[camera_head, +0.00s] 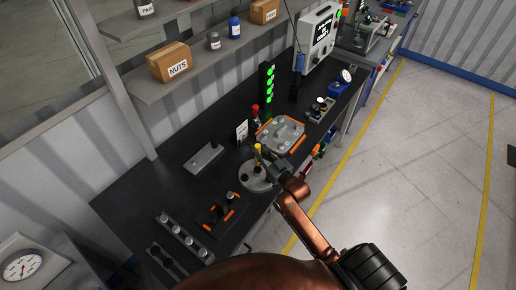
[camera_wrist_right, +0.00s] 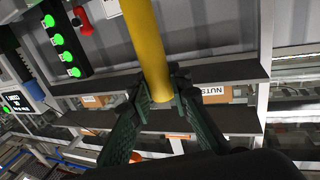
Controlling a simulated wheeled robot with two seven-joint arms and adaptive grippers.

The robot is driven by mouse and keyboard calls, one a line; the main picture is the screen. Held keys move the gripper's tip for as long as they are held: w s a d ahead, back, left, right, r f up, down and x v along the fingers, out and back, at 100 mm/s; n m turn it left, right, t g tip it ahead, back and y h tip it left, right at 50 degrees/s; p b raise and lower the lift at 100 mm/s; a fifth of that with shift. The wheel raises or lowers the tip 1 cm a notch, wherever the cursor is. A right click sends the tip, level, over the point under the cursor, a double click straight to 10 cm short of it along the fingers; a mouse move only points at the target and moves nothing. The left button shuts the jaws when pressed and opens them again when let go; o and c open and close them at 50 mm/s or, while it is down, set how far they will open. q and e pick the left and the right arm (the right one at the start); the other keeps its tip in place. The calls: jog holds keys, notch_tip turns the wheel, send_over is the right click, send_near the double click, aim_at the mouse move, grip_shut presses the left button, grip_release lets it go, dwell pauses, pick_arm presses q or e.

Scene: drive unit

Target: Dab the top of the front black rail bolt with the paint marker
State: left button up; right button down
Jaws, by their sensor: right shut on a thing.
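My right gripper (camera_head: 264,161) is shut on the yellow paint marker (camera_head: 258,149), held over the bench near a round grey plate (camera_head: 251,182). In the right wrist view the marker (camera_wrist_right: 153,40) stands as a thick yellow shaft between the two dark fingers of the gripper (camera_wrist_right: 159,92). A grey rail (camera_head: 182,238) with several bolts lies at the bench's front left, apart from the marker. Beside it is a dark strip (camera_head: 161,258). Bolt colours are too small to be sure which is the black rail bolt. My left gripper is out of view.
An orange-marked fixture (camera_head: 216,213) lies between the rail and the round plate. A grey block (camera_head: 204,158) and a grey housing (camera_head: 281,135) stand farther back. A green-lit stack (camera_head: 267,88) rises behind.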

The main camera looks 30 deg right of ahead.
jog(key=shift+f, duration=0.1)
dwell(0.3)
jog(key=shift+f, duration=0.3)
jog(key=shift+f, duration=0.25)
jog(key=shift+f+p, duration=0.3)
jog(key=shift+p, duration=0.15)
dwell(2.0)
jog(key=shift+r, duration=0.1)
notch_tip(320, 180, up, 4)
jog(key=p, duration=0.4)
jog(key=shift+a+f, duration=0.1)
jog(key=shift+f, duration=0.1)
